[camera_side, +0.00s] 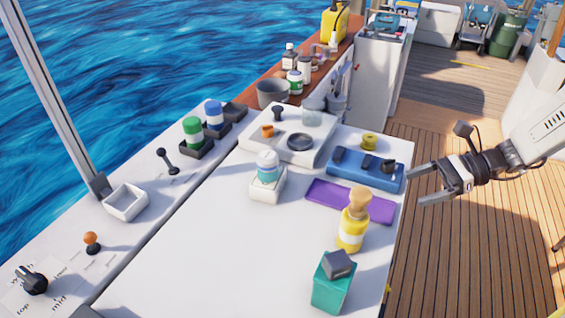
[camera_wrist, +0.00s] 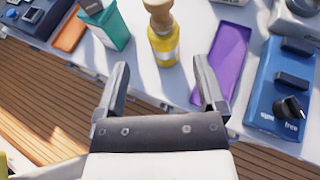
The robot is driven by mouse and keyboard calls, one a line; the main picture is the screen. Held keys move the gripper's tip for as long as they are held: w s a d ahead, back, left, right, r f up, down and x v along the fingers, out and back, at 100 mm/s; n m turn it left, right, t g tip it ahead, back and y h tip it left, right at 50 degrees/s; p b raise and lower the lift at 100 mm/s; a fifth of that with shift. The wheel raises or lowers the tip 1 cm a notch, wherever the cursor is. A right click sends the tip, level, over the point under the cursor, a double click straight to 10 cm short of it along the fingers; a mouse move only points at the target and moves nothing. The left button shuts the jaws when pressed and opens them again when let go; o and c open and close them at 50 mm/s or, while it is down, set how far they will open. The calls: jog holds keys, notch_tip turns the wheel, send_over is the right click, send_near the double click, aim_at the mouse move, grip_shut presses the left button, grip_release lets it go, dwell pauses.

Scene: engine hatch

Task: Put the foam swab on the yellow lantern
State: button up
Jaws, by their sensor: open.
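A yellow cylinder with a white band (camera_side: 350,233), which looks like the yellow lantern, stands upright near the table's right edge. A tan piece with a rounded top (camera_side: 358,203), possibly the foam swab, sits on top of it. In the wrist view the yellow cylinder (camera_wrist: 165,48) and the tan piece (camera_wrist: 159,12) show ahead, between the fingers' lines. My gripper (camera_side: 416,188) is open and empty, off the table's right edge over the deck, apart from both. In the wrist view my gripper (camera_wrist: 161,66) shows both fingers spread.
A teal box (camera_side: 332,288) with a grey block (camera_side: 339,264) stands in front of the yellow cylinder. A purple tray (camera_side: 335,197) and a blue switch panel (camera_side: 370,174) lie behind it. A white holder (camera_side: 267,188) bears a white-and-teal jar (camera_side: 267,166). The table's front-left is clear.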

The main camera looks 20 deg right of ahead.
jog(key=s+f+n+g+h, duration=0.4)
jog(key=s+n+g+h, duration=0.1)
jog(key=s+n, duration=0.25)
jog(key=d+r+n+t+h, duration=0.1)
jog(key=d+n+t+h, duration=0.2)
jog(key=n, duration=1.1)
jog(key=d+h, duration=0.3)
jog(key=h, duration=0.1)
jog(key=shift+w+d+h, duration=0.15)
jog(key=shift+h, duration=0.25)
